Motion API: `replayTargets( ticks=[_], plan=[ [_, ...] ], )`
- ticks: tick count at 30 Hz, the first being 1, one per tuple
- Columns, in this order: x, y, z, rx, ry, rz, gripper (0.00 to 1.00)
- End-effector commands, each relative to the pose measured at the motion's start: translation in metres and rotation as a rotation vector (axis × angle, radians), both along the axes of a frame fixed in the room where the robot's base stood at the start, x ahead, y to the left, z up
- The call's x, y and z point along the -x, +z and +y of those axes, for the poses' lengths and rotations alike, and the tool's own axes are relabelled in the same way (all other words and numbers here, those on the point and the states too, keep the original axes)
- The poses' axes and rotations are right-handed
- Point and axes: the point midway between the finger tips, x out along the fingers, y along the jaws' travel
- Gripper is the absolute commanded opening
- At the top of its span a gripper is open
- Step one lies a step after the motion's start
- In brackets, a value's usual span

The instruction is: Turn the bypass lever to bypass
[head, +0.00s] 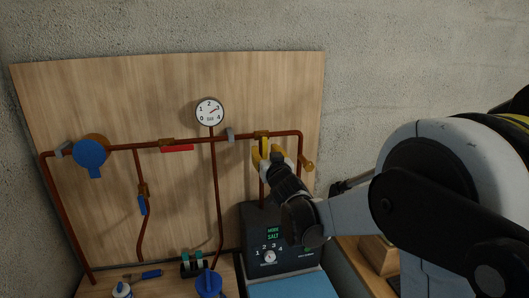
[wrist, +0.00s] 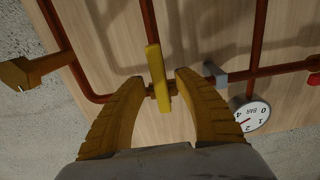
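The yellow bypass lever (wrist: 157,78) shows in the wrist view, standing across the horizontal copper pipe and roughly in line with the branch pipe. My gripper (wrist: 160,77) is open, with one ridged yellow finger on each side of the lever. Gaps show between the lever and both fingers. In the head view my gripper (head: 272,156) is in front of the pipework at the valve (head: 262,134), above the dark softener unit (head: 258,223). It hides most of the lever there.
A pressure gauge (head: 209,112), a red handle (head: 177,149), a blue handle (head: 142,206) and a round blue housing (head: 90,153) sit along the pipes on the wooden board (head: 100,90). A brass tap (head: 308,163) is close on the right. Small items stand on the bench below.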

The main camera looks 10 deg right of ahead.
Motion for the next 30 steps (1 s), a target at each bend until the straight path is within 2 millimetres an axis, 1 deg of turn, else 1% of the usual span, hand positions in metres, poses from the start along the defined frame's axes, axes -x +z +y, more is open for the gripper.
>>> replayTargets(
  ticks=[3, 9, 11, 12, 13, 23, 30],
  plan=[
    [-0.0034, 0.0002, 0.0000, 0.000, 0.000, 0.000, 0.38],
    [-0.0033, 0.0003, 0.0000, 0.000, 0.000, 0.000, 0.38],
    [-0.0032, 0.0003, 0.0000, 0.000, 0.000, 0.000, 0.21],
    [-0.0032, 0.0003, 0.0000, 0.000, 0.000, 0.000, 0.09],
    [-0.0032, 0.0003, 0.0000, 0.000, 0.000, 0.000, 0.00],
    [-0.0032, 0.0004, 0.0000, -0.003, 0.000, 0.000, 0.00],
    [-0.0033, 0.0004, 0.0008, -0.059, 0.001, 0.000, 0.00]
  ],
)
